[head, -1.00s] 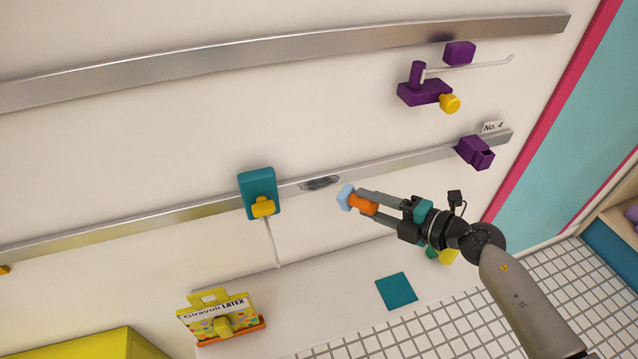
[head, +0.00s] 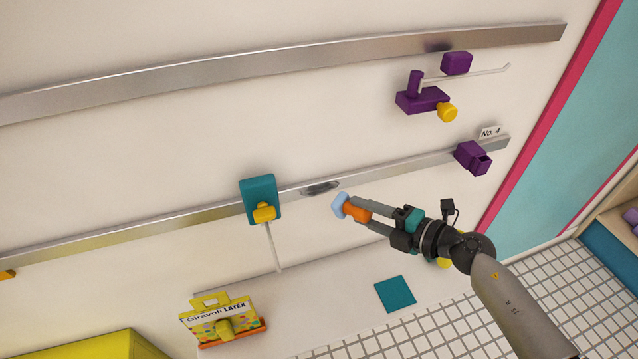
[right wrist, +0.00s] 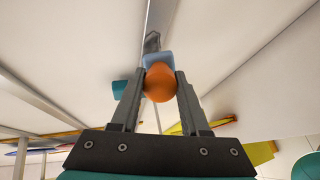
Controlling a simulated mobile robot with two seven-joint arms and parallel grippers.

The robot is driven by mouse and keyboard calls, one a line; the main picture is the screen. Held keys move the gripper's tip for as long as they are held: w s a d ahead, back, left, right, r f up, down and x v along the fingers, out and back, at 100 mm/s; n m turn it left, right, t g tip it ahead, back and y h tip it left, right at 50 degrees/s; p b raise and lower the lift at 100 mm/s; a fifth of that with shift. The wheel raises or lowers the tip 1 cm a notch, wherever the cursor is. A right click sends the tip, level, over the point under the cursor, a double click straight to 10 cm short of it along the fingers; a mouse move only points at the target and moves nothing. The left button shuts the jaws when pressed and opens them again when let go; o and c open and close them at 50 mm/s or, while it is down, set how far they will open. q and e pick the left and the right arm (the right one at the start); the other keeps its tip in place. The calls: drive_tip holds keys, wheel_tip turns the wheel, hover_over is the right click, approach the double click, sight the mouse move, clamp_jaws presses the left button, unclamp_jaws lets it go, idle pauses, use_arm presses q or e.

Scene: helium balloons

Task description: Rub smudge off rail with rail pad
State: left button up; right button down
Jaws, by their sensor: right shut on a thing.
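The rail pad has an orange grip (head: 356,211) and a light blue pad face (head: 340,205). My right gripper (head: 362,213) is shut on the orange grip, which also shows between the fingers in the right wrist view (right wrist: 160,82). The pad face points toward the lower metal rail (head: 400,166). A dark grey smudge (head: 320,188) lies on that rail, just right of the teal holder. The pad is below and right of the smudge and looks apart from the rail in the head view. In the right wrist view the smudge (right wrist: 152,42) shows just beyond the pad. My left gripper is not in view.
A teal holder (head: 259,198) with a yellow knob and thin rod sits on the lower rail left of the smudge. A purple block (head: 472,158) is at its right end. A purple hook fixture (head: 422,101) is above. A balloon box (head: 224,322) stands below.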

drive_tip(key=shift+s+a+p, duration=0.3)
drive_tip(key=shift+a+p, duration=0.05)
drive_tip(key=shift+a, duration=0.45)
drive_tip(key=shift+d, duration=0.1)
drive_tip(key=d, duration=0.1)
drive_tip(key=w+d+b, duration=0.1)
drive_tip(key=d, duration=0.1)
drive_tip(key=d+b, duration=0.1)
drive_tip(key=shift+w+d, duration=0.25)
drive_tip(key=shift+d, duration=0.1)
